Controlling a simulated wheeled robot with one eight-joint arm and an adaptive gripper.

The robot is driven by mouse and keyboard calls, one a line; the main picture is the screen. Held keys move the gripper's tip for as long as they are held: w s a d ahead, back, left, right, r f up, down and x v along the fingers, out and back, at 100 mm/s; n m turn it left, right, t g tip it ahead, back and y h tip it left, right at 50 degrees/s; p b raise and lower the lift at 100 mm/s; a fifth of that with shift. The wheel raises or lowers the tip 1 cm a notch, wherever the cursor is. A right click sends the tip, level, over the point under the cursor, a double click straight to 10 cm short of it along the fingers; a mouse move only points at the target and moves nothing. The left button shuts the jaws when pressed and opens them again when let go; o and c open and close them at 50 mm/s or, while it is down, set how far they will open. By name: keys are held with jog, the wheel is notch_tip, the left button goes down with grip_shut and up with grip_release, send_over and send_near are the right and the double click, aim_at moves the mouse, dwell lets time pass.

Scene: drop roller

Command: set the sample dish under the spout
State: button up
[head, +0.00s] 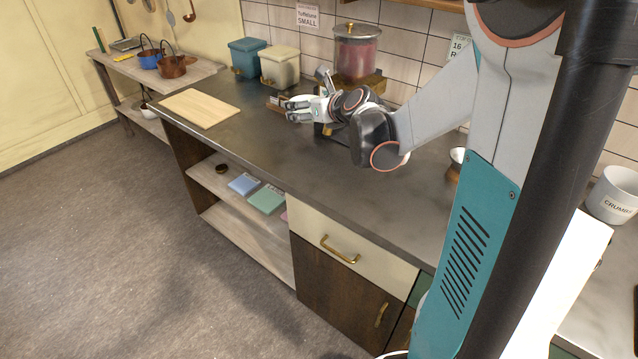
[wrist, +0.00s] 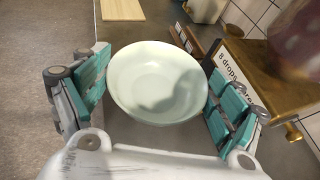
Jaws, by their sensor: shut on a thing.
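The sample dish (wrist: 158,82) is a pale, shallow round bowl, empty, with a shadow across its inside. In the wrist view it sits upright between the teal pads of my gripper (wrist: 158,98), which is shut on it. The dispenser (head: 357,52) is a clear jar of red contents with a lid, on a brass-brown stand at the back of the counter. In the wrist view the stand (wrist: 262,82) is close on the right, with a label starting "8 drops". My gripper (head: 298,108) is over the counter, left of the stand. The spout is not clearly visible.
A small card holder (head: 277,103) lies beyond my gripper. Blue (head: 248,57) and cream (head: 280,66) canisters stand at the back wall. A wooden board (head: 200,108) lies at the left end. The front of the counter (head: 300,165) is clear.

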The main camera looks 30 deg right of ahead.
notch_tip(320, 180, down, 20)
jog(key=b, duration=0.8)
jog(key=shift+f, duration=0.1)
jog(key=o, duration=0.9)
jog(key=shift+s+r, duration=0.3)
jog(key=p+v, duration=0.3)
jog(key=v, duration=0.8)
jog(key=shift+s+p, duration=0.2)
jog(key=shift+p, duration=0.15)
jog(key=shift+r, duration=0.1)
